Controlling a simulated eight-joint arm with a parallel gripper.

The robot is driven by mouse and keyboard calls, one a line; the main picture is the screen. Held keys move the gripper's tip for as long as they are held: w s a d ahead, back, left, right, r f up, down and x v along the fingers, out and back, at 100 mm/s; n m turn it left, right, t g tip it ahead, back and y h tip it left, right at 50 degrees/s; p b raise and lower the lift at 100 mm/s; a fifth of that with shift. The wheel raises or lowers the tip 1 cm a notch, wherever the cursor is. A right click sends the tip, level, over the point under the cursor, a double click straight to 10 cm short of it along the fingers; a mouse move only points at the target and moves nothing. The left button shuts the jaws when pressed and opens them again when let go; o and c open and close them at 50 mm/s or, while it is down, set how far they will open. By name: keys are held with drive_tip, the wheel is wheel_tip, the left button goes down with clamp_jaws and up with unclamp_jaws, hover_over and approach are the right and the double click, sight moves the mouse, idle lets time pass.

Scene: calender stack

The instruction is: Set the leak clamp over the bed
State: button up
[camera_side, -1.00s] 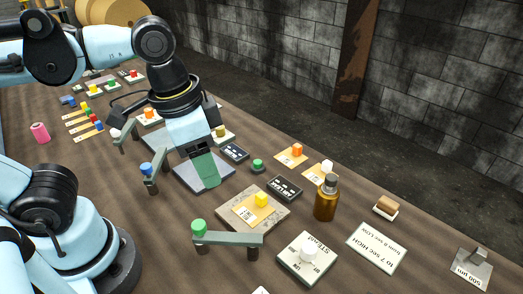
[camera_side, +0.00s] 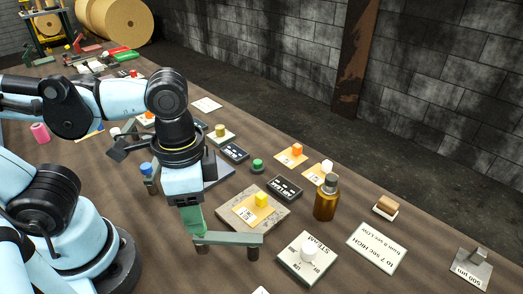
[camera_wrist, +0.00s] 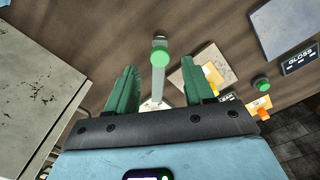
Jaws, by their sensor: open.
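The clamp that I take for the leak clamp is a grey-green bar (camera_side: 235,239) on short dark posts. It stands at the near edge of a speckled stone bed (camera_side: 275,222). A yellow block (camera_side: 262,199) sits on a label on that bed. My gripper (camera_side: 193,222) is open and low at the bar's left end, hiding its green knob in the side view. In the wrist view the green knob (camera_wrist: 160,57) and bar (camera_wrist: 158,86) show between my two spread green fingers (camera_wrist: 160,76). I cannot tell whether the fingers touch the bar.
A brown bottle (camera_side: 326,200) stands right of the bed. A STEAM plate with a white knob (camera_side: 308,251) is in front. A dark LEAK label plate (camera_side: 285,188) lies behind the bed. Another clamp with a blue knob (camera_side: 147,169) stands to the left.

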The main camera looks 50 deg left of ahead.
sight(228, 239)
drive_tip(key=shift+f, duration=1.75)
clamp_jaws()
